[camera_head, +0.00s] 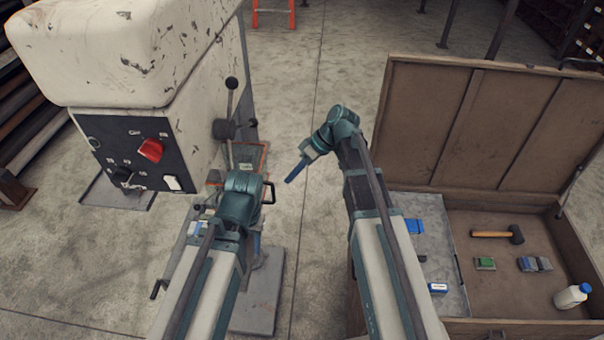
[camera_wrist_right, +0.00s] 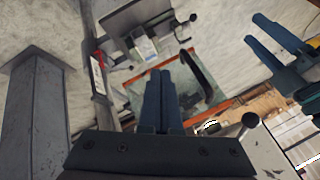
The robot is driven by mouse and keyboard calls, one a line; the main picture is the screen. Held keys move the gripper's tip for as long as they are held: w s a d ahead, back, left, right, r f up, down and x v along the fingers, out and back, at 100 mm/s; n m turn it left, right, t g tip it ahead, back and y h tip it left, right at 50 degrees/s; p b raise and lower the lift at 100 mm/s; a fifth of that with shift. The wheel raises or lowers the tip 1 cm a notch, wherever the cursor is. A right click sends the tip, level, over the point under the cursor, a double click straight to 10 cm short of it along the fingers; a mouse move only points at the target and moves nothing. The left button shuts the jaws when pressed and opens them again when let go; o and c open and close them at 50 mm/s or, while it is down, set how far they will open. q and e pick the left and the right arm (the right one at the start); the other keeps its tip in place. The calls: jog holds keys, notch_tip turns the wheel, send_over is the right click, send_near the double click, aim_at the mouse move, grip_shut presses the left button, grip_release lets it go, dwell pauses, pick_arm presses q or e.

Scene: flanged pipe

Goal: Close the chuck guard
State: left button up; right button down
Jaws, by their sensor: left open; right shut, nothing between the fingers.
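The chuck guard appears to be a clear panel with an orange-red edge (camera_head: 249,160) beside the drilling machine (camera_head: 180,105), partly hidden by my left wrist. It also shows in the right wrist view (camera_wrist_right: 205,72), with a dark curved handle on it. I cannot tell its exact angle. My right gripper (camera_head: 288,181) is shut and empty, to the right of the guard; in its wrist view its fingers (camera_wrist_right: 160,75) overlap the panel, with contact unclear. My left gripper (camera_wrist_right: 252,30) is open near the guard; its fingers are mostly hidden in the head view.
The machine has a panel with a red knob (camera_head: 151,150) and a ball-ended lever (camera_head: 230,105). An open brown crate (camera_head: 420,125) at right holds a hammer (camera_head: 497,235), a white bottle (camera_head: 571,296) and small blocks.

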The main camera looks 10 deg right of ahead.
pick_arm(q)
jog(key=shift+f+p, duration=0.1)
jog(key=shift+p, duration=0.3)
pick_arm(e)
jog(key=s+a, duration=0.2)
jog(key=a, duration=0.1)
jog(key=shift+s+a+f, duration=0.1)
jog(key=shift+s, duration=0.25)
